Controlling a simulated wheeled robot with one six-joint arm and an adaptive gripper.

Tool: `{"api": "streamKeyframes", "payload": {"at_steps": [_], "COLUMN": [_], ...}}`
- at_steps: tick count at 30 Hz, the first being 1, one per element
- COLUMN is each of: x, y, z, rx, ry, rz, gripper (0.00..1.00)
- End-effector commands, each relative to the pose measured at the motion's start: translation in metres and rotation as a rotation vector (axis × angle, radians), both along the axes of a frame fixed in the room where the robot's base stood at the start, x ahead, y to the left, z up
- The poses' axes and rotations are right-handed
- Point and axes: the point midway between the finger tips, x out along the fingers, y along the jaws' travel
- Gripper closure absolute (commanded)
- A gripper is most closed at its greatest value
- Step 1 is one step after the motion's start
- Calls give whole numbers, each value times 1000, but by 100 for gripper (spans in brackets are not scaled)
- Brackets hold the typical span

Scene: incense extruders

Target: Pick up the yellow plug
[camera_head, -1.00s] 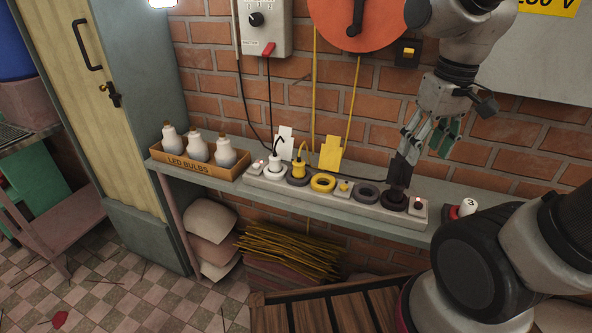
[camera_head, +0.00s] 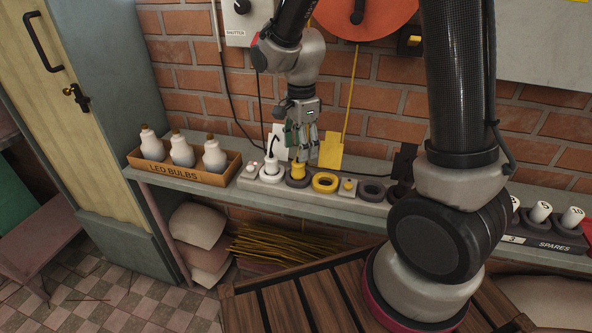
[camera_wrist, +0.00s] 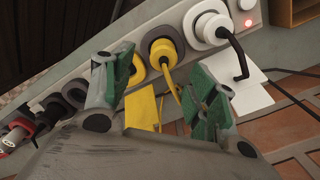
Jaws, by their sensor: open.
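The yellow plug (camera_head: 298,170) stands in a dark round socket of the grey power strip (camera_head: 334,193) on the shelf. In the wrist view the yellow plug (camera_wrist: 162,52) and its yellow cord show between and beyond my fingers. My gripper (camera_head: 300,152) is right above the plug in the head view and partly covers its top. My gripper (camera_wrist: 165,90) has its green-padded fingers spread apart, with nothing held. I cannot tell whether a finger touches the plug or cord.
A white plug (camera_head: 270,167) with a black cord sits just left of the yellow plug. An empty yellow socket ring (camera_head: 325,182) is to its right. A yellow tag (camera_head: 331,152) and white tag hang behind. An LED bulbs box (camera_head: 184,168) stands further left.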

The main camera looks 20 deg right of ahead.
Motion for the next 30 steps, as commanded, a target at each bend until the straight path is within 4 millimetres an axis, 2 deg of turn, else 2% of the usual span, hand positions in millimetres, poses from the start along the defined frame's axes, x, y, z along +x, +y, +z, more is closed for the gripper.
{"api": "streamKeyframes", "payload": {"at_steps": [12, 15, 22, 30], "x": [3, 3, 4, 4], "y": [5, 5, 6, 6], "z": [-60, -67, -68, -67], "rx": [-2, -1, 0, 0], "ry": [5, 3, 1, 1], "rz": [3, 3, 4, 4], "gripper": [42, 42, 42, 92]}}
